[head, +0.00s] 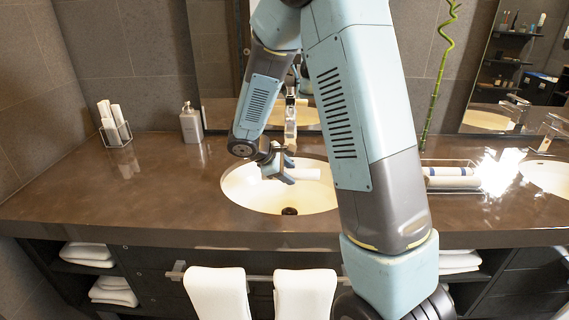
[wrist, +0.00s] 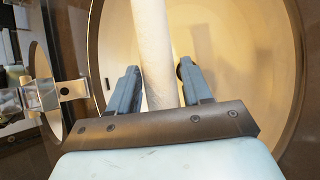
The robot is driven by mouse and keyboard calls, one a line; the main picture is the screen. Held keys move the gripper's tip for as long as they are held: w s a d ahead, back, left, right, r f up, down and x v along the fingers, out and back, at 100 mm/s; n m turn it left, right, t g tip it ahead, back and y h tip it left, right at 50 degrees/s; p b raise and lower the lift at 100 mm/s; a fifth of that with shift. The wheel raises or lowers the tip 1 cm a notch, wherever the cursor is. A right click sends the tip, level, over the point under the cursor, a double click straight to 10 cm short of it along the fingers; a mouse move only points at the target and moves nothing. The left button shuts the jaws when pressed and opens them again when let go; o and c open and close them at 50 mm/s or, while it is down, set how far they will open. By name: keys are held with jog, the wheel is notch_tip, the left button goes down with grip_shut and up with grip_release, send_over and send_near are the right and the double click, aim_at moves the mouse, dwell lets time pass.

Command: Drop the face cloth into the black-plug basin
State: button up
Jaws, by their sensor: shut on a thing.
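A white rolled face cloth (head: 306,174) is held in my gripper (head: 277,168). It lies roughly level above the basin (head: 240,190) with the black plug (head: 289,211). In the wrist view the cloth (wrist: 152,45) runs between the two blue-grey fingers of my gripper (wrist: 158,72), with the pale bowl of the basin (wrist: 235,70) behind it. The cloth appears apart from the bowl, but its exact height is hard to tell. My arm hides part of the basin's right side in the head view.
A metal faucet (head: 291,115) stands behind the basin. A soap bottle (head: 190,122) and a holder with white rolls (head: 115,125) stand at left. A tray with rolls (head: 450,180) and a second basin (head: 550,176) are at right. The left counter is mostly clear.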

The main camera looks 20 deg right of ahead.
notch_tip(320, 180, down, 8)
dwell(0.5)
jog(key=o, duration=1.3)
jog(key=shift+a, duration=0.1)
jog(key=v, duration=1.3)
jog(key=shift+s+a+r, duration=0.1)
jog(key=shift+s+a, duration=0.05)
jog(key=shift+a, duration=0.1)
